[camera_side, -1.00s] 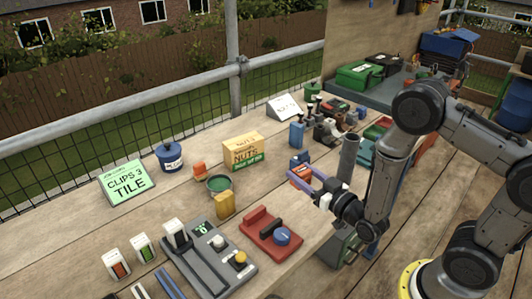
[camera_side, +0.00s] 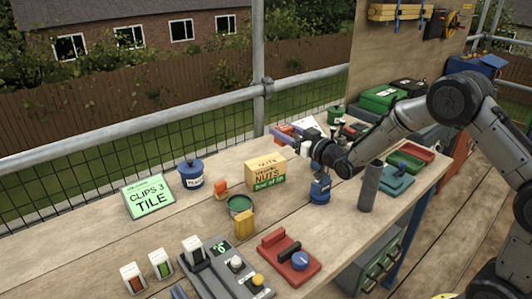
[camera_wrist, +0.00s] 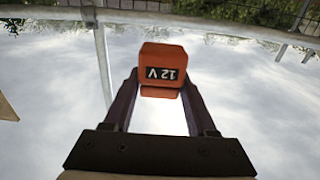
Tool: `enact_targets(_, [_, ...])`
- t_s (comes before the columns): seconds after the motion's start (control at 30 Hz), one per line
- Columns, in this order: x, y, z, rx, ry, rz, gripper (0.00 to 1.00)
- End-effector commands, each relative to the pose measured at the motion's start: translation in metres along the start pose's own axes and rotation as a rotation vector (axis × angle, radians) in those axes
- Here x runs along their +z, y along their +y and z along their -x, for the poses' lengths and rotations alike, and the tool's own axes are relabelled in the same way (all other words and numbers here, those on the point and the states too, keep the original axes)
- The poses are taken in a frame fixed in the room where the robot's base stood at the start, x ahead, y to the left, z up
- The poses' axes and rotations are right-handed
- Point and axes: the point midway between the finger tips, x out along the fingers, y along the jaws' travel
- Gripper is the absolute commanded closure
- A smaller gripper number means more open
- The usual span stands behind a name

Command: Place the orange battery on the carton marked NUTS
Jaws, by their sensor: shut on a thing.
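The orange battery (camera_side: 284,131) is held in the jaws of my gripper (camera_side: 297,130), up in the air in the side view. In the wrist view the battery (camera_wrist: 163,68) shows a dark "12 V" label, upside down, between the two fingers of my gripper (camera_wrist: 160,84). The carton marked NUTS (camera_side: 267,174) stands upright on the bench, with a tan upper part and a green band. In the side picture the battery appears above and slightly right of the carton, apart from it. How far behind or in front it is, I cannot tell.
A green can (camera_side: 239,205), a yellow block (camera_side: 244,224) and a blue item (camera_side: 320,190) are close by. A grey cylinder (camera_side: 370,186) stands to the right.

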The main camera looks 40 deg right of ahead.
Motion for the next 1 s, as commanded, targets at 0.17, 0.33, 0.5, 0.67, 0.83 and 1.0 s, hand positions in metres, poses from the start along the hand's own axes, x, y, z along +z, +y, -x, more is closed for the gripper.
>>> enact_targets(0.17, [0.015, 0.002, -0.036, -0.001, 0.003, 0.0, 1.0])
enact_targets(0.33, [0.042, 0.004, -0.061, -0.001, 0.0, 0.0, 1.0])
enact_targets(0.5, [0.062, 0.005, -0.08, -0.001, 0.003, 0.0, 1.0])
enact_targets(0.67, [0.07, 0.006, -0.087, -0.001, 0.004, 0.0, 1.0])
enact_targets(0.83, [0.079, 0.006, -0.094, -0.001, 0.003, 0.0, 1.0])
enact_targets(1.0, [0.104, 0.006, -0.093, -0.001, 0.002, 0.0, 1.0])
